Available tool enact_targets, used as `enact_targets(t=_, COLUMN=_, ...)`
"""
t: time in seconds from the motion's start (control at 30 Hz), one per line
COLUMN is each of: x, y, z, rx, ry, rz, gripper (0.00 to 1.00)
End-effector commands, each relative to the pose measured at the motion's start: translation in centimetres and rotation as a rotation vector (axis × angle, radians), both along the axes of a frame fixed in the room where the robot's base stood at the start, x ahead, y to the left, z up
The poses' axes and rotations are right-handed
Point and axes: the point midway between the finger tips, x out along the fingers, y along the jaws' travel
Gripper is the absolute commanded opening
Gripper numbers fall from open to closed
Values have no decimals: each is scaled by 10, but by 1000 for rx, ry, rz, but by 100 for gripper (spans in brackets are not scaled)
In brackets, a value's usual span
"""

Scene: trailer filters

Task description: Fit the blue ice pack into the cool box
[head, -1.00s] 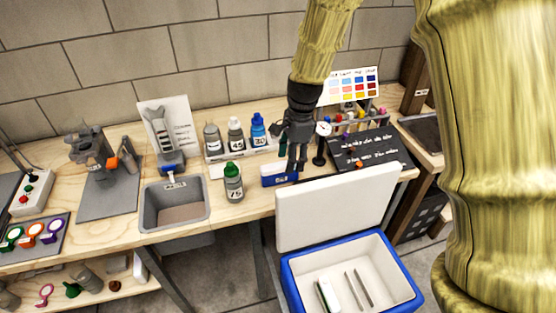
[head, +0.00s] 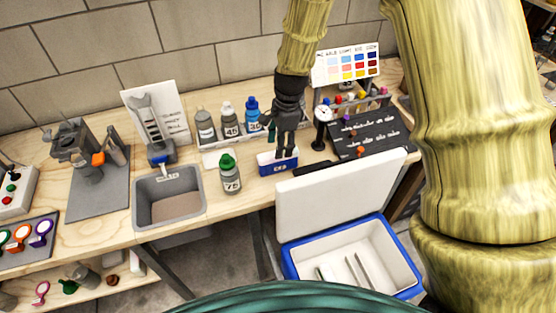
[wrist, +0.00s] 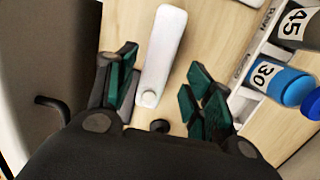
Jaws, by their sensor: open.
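The blue ice pack (head: 268,168), with a white upper part and lettering on its front, stands on the bench near the front edge. In the wrist view its top appears as a long white bar (wrist: 166,45) with a round knob at the near end. My gripper (head: 284,156) points down at the pack. In the wrist view my gripper (wrist: 160,88) is open, with fingers on either side of the bar's near end and gaps visible. The cool box (head: 292,262) stands open on the right below the bench, its white lid (head: 335,198) raised towards the bench. Upright dividers show inside.
Bottles marked 45 (head: 228,122) and 30 (head: 252,115) stand in a rack behind the pack. A green-capped bottle marked 75 (head: 230,178) stands to its left. A small dial gauge (head: 322,115) and a black board (head: 372,138) are to the right. A grey sink (head: 142,205) is further left.

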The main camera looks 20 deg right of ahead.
Motion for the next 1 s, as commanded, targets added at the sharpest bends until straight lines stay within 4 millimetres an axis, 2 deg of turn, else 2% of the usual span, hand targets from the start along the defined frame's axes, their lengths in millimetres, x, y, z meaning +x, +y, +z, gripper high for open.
enact_targets(t=0.13, x=0, y=2, z=-7, rx=1, ry=3, rz=1, gripper=52)
enact_targets(t=0.53, x=0, y=7, z=-45, rx=1, ry=1, rz=1, gripper=52)
enact_targets(t=0.9, x=1, y=8, z=-50, rx=1, ry=-1, rz=1, gripper=52)
enact_targets(t=1.0, x=1, y=8, z=-50, rx=1, ry=-1, rz=1, gripper=34)
